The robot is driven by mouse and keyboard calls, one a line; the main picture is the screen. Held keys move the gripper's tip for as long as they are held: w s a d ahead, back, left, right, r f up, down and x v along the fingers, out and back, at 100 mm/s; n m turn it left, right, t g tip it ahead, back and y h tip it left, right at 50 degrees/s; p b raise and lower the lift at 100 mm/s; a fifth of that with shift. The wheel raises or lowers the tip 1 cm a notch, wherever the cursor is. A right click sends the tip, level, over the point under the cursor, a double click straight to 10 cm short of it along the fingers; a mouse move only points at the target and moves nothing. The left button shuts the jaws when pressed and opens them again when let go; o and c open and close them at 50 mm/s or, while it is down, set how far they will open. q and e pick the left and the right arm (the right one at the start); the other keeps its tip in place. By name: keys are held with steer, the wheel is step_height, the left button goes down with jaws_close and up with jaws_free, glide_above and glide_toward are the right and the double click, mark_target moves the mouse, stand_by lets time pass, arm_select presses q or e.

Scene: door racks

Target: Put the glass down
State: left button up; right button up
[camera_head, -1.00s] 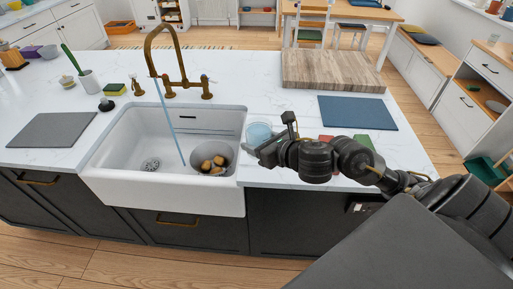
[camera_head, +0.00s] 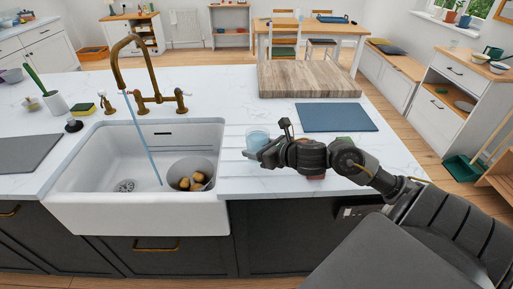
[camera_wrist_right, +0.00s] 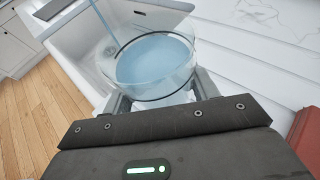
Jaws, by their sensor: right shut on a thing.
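The glass (camera_head: 257,138) is clear with pale blue liquid in it. It is upright at the right edge of the sink, by the grooved part of the white worktop. My right gripper (camera_head: 259,150) is shut on the glass. In the right wrist view the glass (camera_wrist_right: 152,65) sits between the two fingers (camera_wrist_right: 155,100), with the liquid level inside it. I cannot tell whether its base touches the worktop. My left gripper is not in view.
The white sink (camera_head: 95,155) holds a grey bowl (camera_head: 208,170) of potatoes under the running brass tap (camera_head: 116,60). A blue mat (camera_head: 336,117) and a wooden board (camera_head: 305,80) lie behind my right arm. A red thing (camera_wrist_right: 307,138) lies close by on the right.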

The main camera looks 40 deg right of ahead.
steer(key=f, duration=0.2)
steer(key=shift+w+d+f, duration=0.1)
steer(key=shift+d+f, duration=0.2)
steer(key=shift+d, duration=0.1)
steer(key=shift+f, duration=0.65)
steer(key=shift+f, duration=0.2)
steer(key=o, duration=1.1)
